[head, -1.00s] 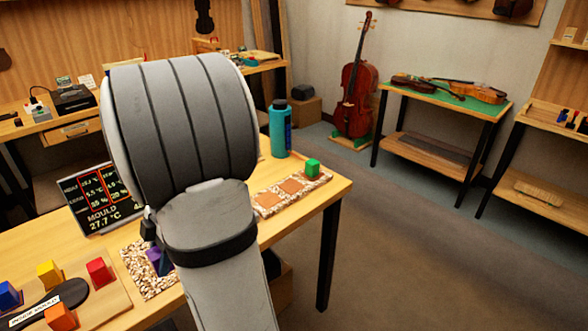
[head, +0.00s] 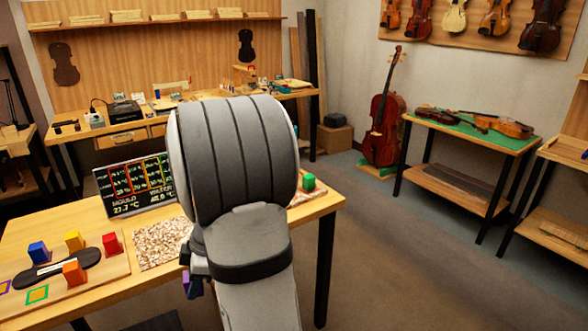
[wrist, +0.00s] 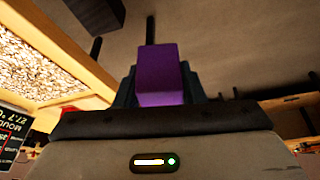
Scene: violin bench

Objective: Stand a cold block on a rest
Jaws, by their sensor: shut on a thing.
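My gripper (wrist: 157,88) is shut on a purple block (wrist: 157,70), seen between its fingers in the wrist view. In the head view a bit of the purple block (head: 192,284) shows below my arm, by the table's front edge. A tray of pale chips (head: 160,243) lies on the table just left of my arm. A speckled strip (head: 297,200) with a green block (head: 308,182) on it is mostly hidden behind my arm.
A dark display (head: 133,185) with temperature readings, 27.7 °C under MOULD, stands behind the chips. A red cello (head: 384,115) and a green-topped stand (head: 465,130) are beyond open floor at the right.

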